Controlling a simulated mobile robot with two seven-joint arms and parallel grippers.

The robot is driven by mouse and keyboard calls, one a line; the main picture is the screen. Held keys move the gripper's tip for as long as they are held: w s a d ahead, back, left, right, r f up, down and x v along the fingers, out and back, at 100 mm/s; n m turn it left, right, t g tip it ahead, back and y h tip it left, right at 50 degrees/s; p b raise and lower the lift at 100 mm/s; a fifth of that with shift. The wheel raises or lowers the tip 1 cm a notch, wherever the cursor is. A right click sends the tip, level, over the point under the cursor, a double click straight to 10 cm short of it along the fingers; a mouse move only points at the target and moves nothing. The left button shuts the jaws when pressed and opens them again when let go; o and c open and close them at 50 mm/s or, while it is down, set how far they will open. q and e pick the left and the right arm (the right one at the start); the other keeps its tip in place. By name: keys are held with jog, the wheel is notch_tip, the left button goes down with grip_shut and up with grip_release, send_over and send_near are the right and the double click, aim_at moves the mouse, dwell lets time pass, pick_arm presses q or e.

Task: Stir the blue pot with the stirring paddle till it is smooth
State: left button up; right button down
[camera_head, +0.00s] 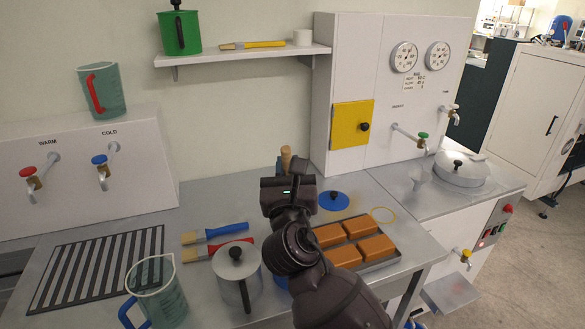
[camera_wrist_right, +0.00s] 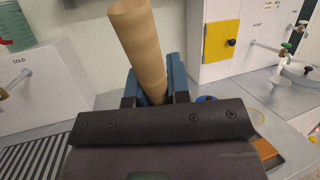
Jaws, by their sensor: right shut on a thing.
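My right gripper (camera_head: 287,178) is shut on a round wooden handle (camera_head: 286,156), taken to be the stirring paddle's. In the right wrist view the handle (camera_wrist_right: 138,45) stands up, slightly tilted, between the blue finger pads (camera_wrist_right: 154,88). The paddle's lower end is hidden. A blue lid (camera_head: 333,201) with a black knob lies on the counter right of my gripper. A small blue patch (camera_head: 281,282) shows beside my right forearm; it may be part of the blue pot, which is otherwise hidden. My left gripper is not in view.
A lidded steel pot (camera_head: 237,275), a measuring jug (camera_head: 158,292) and two brushes (camera_head: 215,233) stand or lie left of my arm. A tray (camera_head: 398,256) of orange blocks is to the right. The slatted drain (camera_head: 98,268) is bare.

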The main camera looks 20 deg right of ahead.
jog(key=shift+f+b, duration=1.55)
notch_tip(320, 180, down, 2)
jog(key=shift+b, duration=1.05)
notch_tip(320, 180, down, 2)
jog(key=shift+b, duration=0.35)
jog(key=shift+f+b, duration=0.95)
jog(key=shift+f, duration=1.2)
